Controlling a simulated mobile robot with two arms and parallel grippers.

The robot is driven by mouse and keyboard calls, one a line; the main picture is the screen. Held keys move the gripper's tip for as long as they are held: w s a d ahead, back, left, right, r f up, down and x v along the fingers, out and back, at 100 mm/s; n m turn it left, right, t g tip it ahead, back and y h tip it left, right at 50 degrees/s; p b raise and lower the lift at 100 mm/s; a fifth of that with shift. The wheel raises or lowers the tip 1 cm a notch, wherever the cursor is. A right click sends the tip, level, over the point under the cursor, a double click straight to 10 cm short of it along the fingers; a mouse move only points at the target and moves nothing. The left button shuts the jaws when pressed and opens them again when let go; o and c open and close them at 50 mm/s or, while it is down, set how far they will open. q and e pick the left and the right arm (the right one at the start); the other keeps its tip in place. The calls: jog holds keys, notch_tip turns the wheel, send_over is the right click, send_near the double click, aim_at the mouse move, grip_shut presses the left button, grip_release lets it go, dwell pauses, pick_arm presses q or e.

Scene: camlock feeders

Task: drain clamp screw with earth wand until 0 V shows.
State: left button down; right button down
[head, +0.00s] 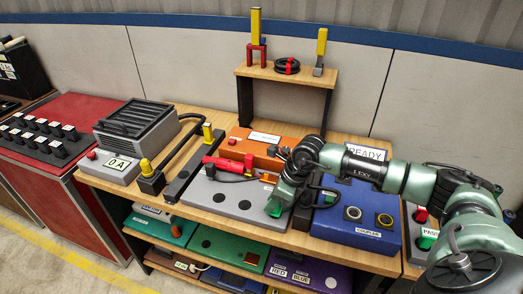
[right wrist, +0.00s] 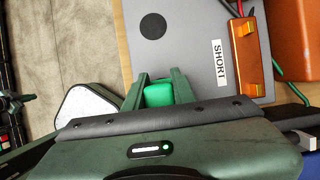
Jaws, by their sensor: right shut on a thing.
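My right gripper (head: 275,208) reaches in from the right to the front right part of a grey box (head: 200,192). It is shut on a green block (right wrist: 159,94), which shows between its two fingers in the right wrist view. I cannot tell whether this block is the earth wand's handle. The grey box has black discs and a SHORT label (right wrist: 219,63) beside an orange clamp-like part (right wrist: 244,45). A red tool (head: 222,163) lies on the box. No screw or 0 V reading is clear. My left gripper is out of view.
An orange box (head: 250,147) stands behind the grey one. A blue COUPLER box (head: 345,225) is to the right, close to my arm. A raised shelf (head: 285,75) holds yellow-handled tools and a black coil.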

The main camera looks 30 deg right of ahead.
jog(key=shift+r+p, duration=1.75)
jog(key=shift+r, duration=2.05)
